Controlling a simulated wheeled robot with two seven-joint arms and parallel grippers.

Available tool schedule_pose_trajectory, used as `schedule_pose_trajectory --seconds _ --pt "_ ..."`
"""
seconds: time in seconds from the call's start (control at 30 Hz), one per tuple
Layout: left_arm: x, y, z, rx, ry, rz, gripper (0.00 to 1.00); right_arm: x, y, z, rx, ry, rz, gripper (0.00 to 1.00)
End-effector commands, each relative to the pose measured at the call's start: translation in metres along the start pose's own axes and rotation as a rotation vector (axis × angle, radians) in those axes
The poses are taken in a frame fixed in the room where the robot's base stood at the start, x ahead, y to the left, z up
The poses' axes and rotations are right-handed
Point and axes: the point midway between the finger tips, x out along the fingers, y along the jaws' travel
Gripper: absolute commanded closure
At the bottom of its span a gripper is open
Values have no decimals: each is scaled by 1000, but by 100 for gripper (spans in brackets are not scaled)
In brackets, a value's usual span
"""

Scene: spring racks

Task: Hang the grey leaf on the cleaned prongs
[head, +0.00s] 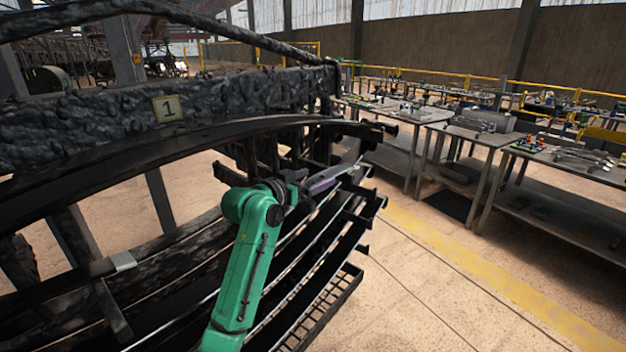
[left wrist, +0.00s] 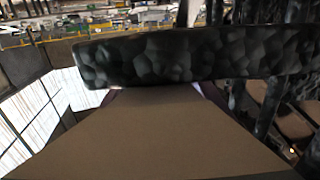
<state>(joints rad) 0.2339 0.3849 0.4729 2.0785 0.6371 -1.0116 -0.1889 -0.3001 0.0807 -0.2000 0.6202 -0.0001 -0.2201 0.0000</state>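My left gripper (head: 322,180), with purplish-grey fingers on a green arm, reaches in among the prongs at the right end of the black rack (head: 240,95). Several dark prongs with upturned tips (head: 356,217) stick out there. Long dark curved leaves with bright edges lie along the rack below the arm. I cannot single out the grey leaf with certainty. In the left wrist view, purple finger edges (left wrist: 206,92) show on both sides of a broad brown surface I cannot identify. A lumpy black bar (left wrist: 190,55) crosses beyond it. The finger gap is hidden. My right gripper is not in view.
A tag marked 1 (head: 167,108) is on the rack's top beam. Metal worktables (head: 490,132) with parts stand at the right. The floor between rack and tables is open, with a yellow line (head: 480,271). Yellow railings (head: 455,75) run behind.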

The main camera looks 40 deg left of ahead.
Motion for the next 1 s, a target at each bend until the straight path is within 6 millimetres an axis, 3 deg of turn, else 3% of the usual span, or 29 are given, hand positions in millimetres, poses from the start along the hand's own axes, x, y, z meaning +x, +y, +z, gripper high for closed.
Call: schedule_pose_trajectory --seconds 0.2,0.33,0.77,1.0 --pt "-1 0 5 -2 -9 1 9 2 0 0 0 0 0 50" --pt "-14 0 6 -2 -7 0 9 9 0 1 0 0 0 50" --pt "-113 0 5 3 -1 -3 9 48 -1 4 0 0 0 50" --pt "-130 3 8 4 8 9 9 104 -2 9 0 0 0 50"
